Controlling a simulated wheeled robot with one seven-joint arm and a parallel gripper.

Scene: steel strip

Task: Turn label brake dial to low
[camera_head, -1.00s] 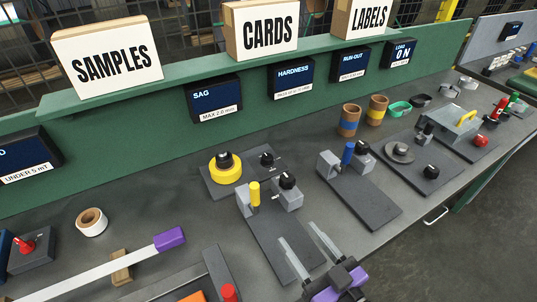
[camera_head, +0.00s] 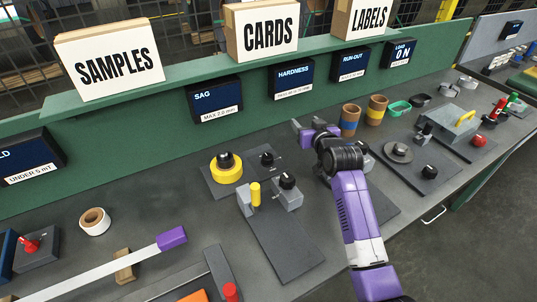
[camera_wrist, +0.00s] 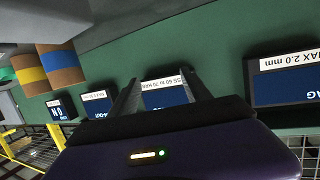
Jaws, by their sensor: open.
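No readable label marks the brake dial, so I cannot tell which dial it is. Another black dial (camera_head: 430,171) sits on a plate with a grey disc (camera_head: 398,152) at the right. A black knob (camera_head: 287,180) tops a grey block. My gripper (camera_head: 308,127) is raised over the bench in front of the green panel, open and empty. In the wrist view, its two fingers (camera_wrist: 160,85) stand apart, with the panel's displays beyond.
Brown rolls with blue (camera_head: 349,120) and yellow (camera_head: 376,110) bands stand just right of my gripper. My arm covers much of the plate with the blue post. A yellow-handled fixture (camera_head: 455,125) stands at the far right. A white strip (camera_head: 100,278) lies at the front left.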

